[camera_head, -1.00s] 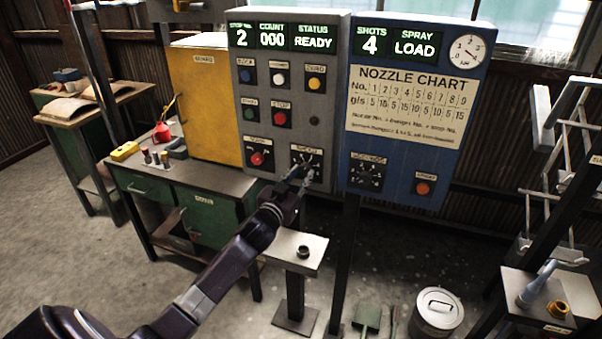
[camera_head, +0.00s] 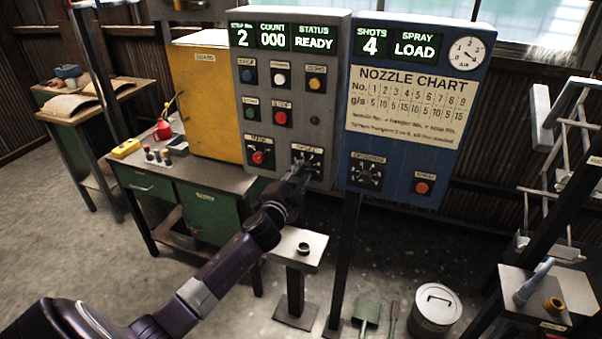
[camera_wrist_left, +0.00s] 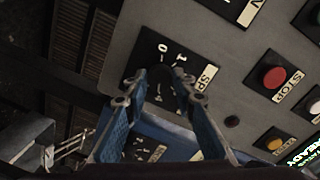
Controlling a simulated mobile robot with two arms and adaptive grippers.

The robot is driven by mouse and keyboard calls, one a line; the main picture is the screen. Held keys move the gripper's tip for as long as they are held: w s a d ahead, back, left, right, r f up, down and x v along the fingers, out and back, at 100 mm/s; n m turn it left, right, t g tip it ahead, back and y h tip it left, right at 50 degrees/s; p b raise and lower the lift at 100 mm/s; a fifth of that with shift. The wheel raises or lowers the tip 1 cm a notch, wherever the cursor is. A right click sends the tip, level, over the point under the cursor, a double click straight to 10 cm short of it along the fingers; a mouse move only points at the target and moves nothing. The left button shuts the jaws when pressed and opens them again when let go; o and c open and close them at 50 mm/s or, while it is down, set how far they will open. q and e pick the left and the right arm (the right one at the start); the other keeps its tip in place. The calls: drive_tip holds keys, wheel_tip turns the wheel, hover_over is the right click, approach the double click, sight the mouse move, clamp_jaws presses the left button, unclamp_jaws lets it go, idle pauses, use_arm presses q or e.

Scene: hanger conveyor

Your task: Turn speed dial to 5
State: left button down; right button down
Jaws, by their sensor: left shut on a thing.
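The speed dial (camera_head: 309,157) is on a black plate at the lower right of the grey control panel (camera_head: 318,100). In the left wrist view, its dark knob (camera_wrist_left: 161,77) sits between my fingertips, with part of the label and a few scale numbers showing. My left gripper (camera_head: 302,172) is shut on the knob, one finger on each side; it also fills the middle of the left wrist view (camera_wrist_left: 160,88). The fingers hide part of the scale, and I cannot read the knob's setting. My right gripper is not in view.
A red stop button (camera_head: 281,118) and a red knob (camera_head: 258,157) are near the dial on the same panel. A blue panel (camera_head: 447,55) with another dial (camera_head: 366,173) is to the right. A small pedestal (camera_head: 312,240) stands below.

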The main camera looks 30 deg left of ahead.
use_arm(q)
drive_tip(key=m, duration=0.5)
drive_tip(key=shift+r, duration=0.1)
drive_tip(key=shift+m+y, duration=0.3)
drive_tip(key=shift+m, duration=1.1)
drive_tip(key=c, duration=1.6)
unclamp_jaws()
drive_tip(key=shift+d, duration=0.1)
drive_tip(key=v, duration=1.2)
